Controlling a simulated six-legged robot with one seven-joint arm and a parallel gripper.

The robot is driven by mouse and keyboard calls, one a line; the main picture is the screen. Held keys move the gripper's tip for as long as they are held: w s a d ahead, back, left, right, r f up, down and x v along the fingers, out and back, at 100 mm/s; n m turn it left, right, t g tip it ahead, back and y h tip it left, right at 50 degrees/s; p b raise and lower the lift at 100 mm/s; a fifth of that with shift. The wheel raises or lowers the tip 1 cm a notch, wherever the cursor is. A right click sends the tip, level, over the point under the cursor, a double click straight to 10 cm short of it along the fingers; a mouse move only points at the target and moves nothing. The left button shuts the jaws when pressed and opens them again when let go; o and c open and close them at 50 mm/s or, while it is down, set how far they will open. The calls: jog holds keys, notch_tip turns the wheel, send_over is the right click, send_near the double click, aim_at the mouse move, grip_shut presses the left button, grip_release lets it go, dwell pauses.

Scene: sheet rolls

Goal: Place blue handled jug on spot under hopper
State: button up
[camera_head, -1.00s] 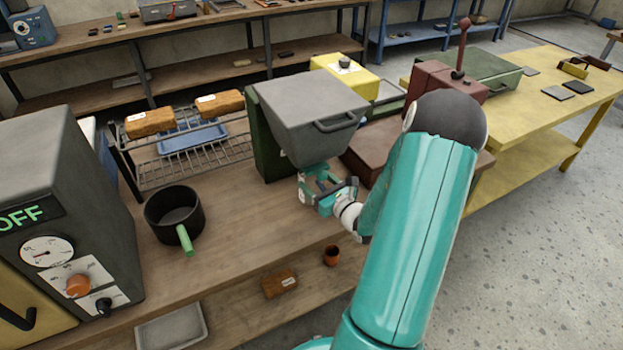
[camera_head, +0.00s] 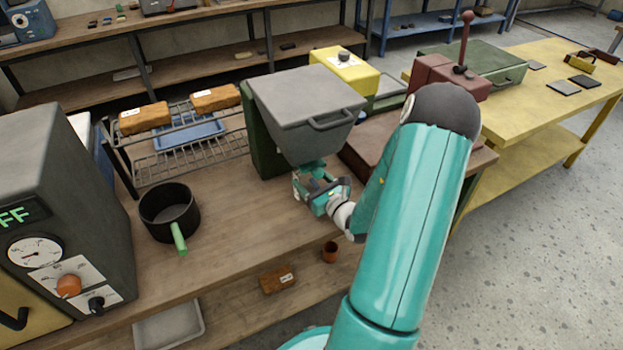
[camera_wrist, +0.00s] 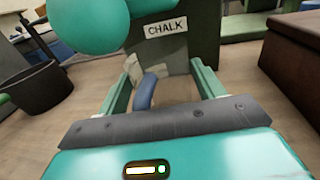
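The grey hopper (camera_head: 305,105) stands on a dark green stand at the middle of the bench. Its green panel with a CHALK label (camera_wrist: 166,29) shows in the wrist view. My gripper (camera_head: 312,192) is low beneath the hopper, on its front side. In the wrist view my gripper (camera_wrist: 163,88) has its two fingers wide apart. A blue handle (camera_wrist: 147,92) stands between them, nearer the left finger, with gaps on both sides. A pale jug body (camera_wrist: 133,68) seems to lie just beyond the handle, mostly hidden. The spot under the hopper is not clearly visible.
A black pot with a green handle (camera_head: 170,213) stands left of the hopper. A wire rack (camera_head: 190,163) with orange-brown blocks is behind it. A grey gauge box (camera_head: 55,200) stands at the far left. A dark red machine (camera_head: 375,158) is close right of the hopper.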

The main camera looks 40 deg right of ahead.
jog(key=o, duration=0.4)
jog(key=shift+c, duration=0.2)
jog(key=shift+r, duration=0.1)
jog(key=s, duration=0.4)
jog(key=s+a, duration=0.1)
jog(key=s, duration=0.6)
jog(key=shift+s+a+r, duration=0.1)
jog(key=shift+s+a, duration=0.25)
jog(key=shift+s, duration=0.05)
